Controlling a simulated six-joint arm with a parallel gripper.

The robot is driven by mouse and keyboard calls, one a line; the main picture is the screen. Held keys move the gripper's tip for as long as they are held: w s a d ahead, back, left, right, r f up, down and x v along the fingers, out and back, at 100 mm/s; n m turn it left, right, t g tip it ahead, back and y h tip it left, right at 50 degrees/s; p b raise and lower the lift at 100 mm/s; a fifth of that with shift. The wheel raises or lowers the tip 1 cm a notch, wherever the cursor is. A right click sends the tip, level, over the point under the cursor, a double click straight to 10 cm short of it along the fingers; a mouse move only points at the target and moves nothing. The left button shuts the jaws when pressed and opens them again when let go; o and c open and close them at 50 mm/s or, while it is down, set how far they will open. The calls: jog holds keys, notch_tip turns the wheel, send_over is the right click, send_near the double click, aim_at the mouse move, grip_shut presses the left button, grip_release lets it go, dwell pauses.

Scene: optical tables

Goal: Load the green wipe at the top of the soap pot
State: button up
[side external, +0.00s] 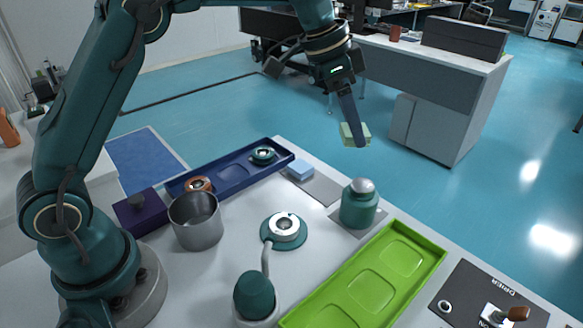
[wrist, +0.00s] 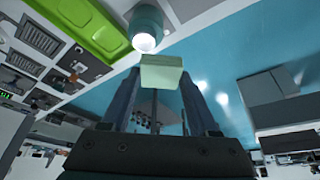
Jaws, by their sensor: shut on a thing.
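The pale green wipe (side external: 355,134) is a small block between the fingertips of my gripper (side external: 352,130), held in the air above the table's far edge. In the wrist view the wipe (wrist: 161,73) sits between both fingers of my gripper (wrist: 158,82). A teal pot with a shiny silver domed top (side external: 360,204), which looks like the soap pot, stands upright on a grey pad below the wipe. It also shows in the wrist view (wrist: 146,25), just beyond the wipe. The wipe and the pot are apart in the side view.
A bright green tray (side external: 432,251) lies beside the pot. A light blue block (side external: 300,171) lies on a grey pad. A navy tray (side external: 232,178), a metal cup (side external: 196,221), a teal round stand (side external: 285,230) and a switch panel (side external: 478,292) are also on the table.

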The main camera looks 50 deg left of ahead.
aim_at(365, 185)
jog(key=shift+m, duration=0.5)
jog(key=shift+s+d+f, duration=0.1)
jog(key=shift+d+f, duration=0.5)
jog(key=shift+f, duration=0.5)
jog(key=shift+d+f, duration=0.6)
jog(key=shift+f, duration=0.5)
jog(key=shift+s+d+f, duration=0.1)
jog(key=shift+d+f, duration=0.5)
jog(key=shift+f, duration=0.5)
jog(key=shift+f, duration=0.95)
jog(key=shift+r, duration=3.55)
jog(key=shift+a, duration=0.1)
